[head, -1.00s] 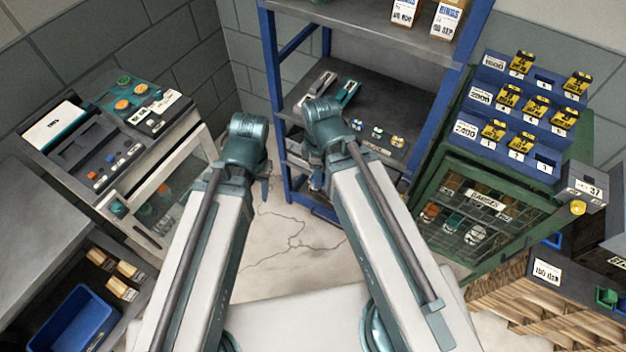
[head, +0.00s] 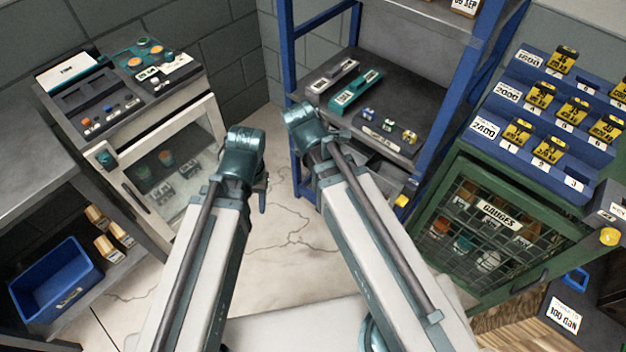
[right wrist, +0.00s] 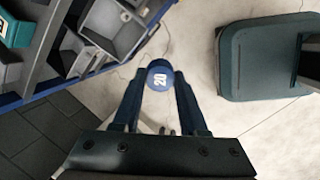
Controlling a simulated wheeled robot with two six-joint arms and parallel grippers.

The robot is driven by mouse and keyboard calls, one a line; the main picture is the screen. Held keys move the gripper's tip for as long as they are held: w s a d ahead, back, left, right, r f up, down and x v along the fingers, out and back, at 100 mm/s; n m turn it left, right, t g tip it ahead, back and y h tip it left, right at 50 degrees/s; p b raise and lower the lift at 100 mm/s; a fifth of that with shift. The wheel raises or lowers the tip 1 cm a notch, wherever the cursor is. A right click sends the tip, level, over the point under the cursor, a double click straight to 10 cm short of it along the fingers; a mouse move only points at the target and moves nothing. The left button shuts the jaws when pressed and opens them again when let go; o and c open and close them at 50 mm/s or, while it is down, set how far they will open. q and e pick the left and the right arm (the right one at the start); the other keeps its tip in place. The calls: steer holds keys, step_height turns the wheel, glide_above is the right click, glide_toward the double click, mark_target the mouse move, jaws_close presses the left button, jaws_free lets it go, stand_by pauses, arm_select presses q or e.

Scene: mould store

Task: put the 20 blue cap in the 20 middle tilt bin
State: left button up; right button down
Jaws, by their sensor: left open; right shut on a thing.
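The blue cap (right wrist: 160,76), a round cap with a white 20 on it, is between the fingertips of my right gripper (right wrist: 160,85) in the right wrist view. The gripper is shut on it, above the floor. Grey open bins (right wrist: 112,28) on a blue-edged rack are at the upper left of that view, apart from the cap; I cannot read which is the 20 middle tilt bin. In the head view the right gripper and cap are hidden behind my right wrist. My left gripper (head: 262,195) is open and empty, partly hidden, over the floor.
A blue rack (head: 297,150) stands ahead, with a shelf (head: 340,115) holding trays and small coloured items. A glass-fronted cabinet (head: 175,165) is at left, a green gauges cabinet (head: 440,205) at right. Cracked floor (head: 290,235) between them is clear.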

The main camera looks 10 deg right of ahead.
steer(key=w+f+n+t+h+b, duration=0.1)
steer(key=w+f+t+h+b, duration=0.1)
steer(key=w+f+b, duration=0.4)
steer(key=w+f+t+h+b, duration=0.2)
steer(key=w+f+b, duration=0.4)
steer(key=f+b, duration=0.5)
steer(key=b, duration=0.4)
steer(key=shift+d+f+n+h, duration=0.2)
steer(key=shift+d+n+h, duration=0.05)
steer(key=shift+n+h, duration=0.15)
steer(key=shift+w+b, duration=0.1)
steer(key=shift+b, duration=0.2)
steer(key=shift+b+x, duration=1.85)
steer(key=shift+x, duration=0.95)
steer(key=shift+b+x, duration=1.05)
steer(key=shift+x, duration=0.6)
